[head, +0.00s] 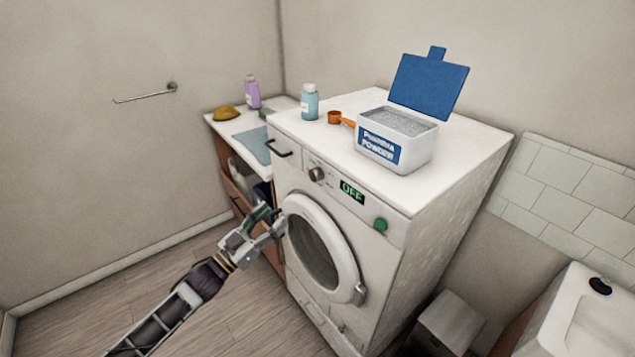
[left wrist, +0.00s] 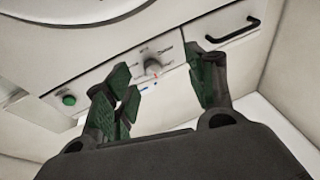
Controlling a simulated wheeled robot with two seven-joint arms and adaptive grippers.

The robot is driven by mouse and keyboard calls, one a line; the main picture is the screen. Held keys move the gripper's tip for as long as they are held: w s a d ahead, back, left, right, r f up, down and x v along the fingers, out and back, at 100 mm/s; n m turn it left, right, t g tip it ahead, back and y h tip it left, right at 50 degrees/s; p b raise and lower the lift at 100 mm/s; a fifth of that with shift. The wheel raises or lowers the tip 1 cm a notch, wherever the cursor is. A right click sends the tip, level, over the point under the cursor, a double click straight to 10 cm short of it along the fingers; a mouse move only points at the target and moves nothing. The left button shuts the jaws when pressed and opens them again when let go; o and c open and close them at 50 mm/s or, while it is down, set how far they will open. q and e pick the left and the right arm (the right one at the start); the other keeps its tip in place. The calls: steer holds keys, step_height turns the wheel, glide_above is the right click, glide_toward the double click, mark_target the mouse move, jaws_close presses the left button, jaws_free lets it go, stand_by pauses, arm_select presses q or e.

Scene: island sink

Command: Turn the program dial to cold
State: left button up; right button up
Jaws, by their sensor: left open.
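The program dial (head: 316,174) is a small round grey knob on the washing machine's front panel, between the detergent drawer and a lit display (head: 351,192) reading OFF. In the left wrist view, turned upside down, the dial (left wrist: 152,67) shows beyond and between my open fingers, with small marks around it too small to read. My left gripper (head: 268,222) is open and empty, in front of the machine, below and left of the dial and apart from it. Its green-padded fingers (left wrist: 165,83) fill the middle of the left wrist view. My right gripper is out of view.
The washing machine (head: 440,215) has a round door (head: 318,245) close to my gripper, a drawer handle (head: 279,149) and a green button (head: 380,225). An open powder box (head: 415,157), an orange scoop (head: 335,117) and a blue bottle (head: 309,104) stand on top.

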mark_target(312, 177)
arm_select(q)
steer(key=s+r+n+h, duration=0.1)
steer(key=s+d+r+n+h, duration=0.1)
steer(key=r, duration=0.1)
steer(key=shift+g+h, duration=0.3)
steer(key=shift+g, duration=0.1)
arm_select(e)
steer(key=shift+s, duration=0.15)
arm_select(q)
steer(key=shift+p+x, duration=0.9)
steer(key=shift+x, duration=5.05)
steer(key=shift+w+d+r, duration=0.15)
steer(key=shift+w+d, duration=0.25)
steer(key=shift+w, duration=0.05)
steer(key=shift+w+d+r, duration=0.1)
steer(key=shift+w+d, duration=0.05)
steer(key=shift+d, duration=0.05)
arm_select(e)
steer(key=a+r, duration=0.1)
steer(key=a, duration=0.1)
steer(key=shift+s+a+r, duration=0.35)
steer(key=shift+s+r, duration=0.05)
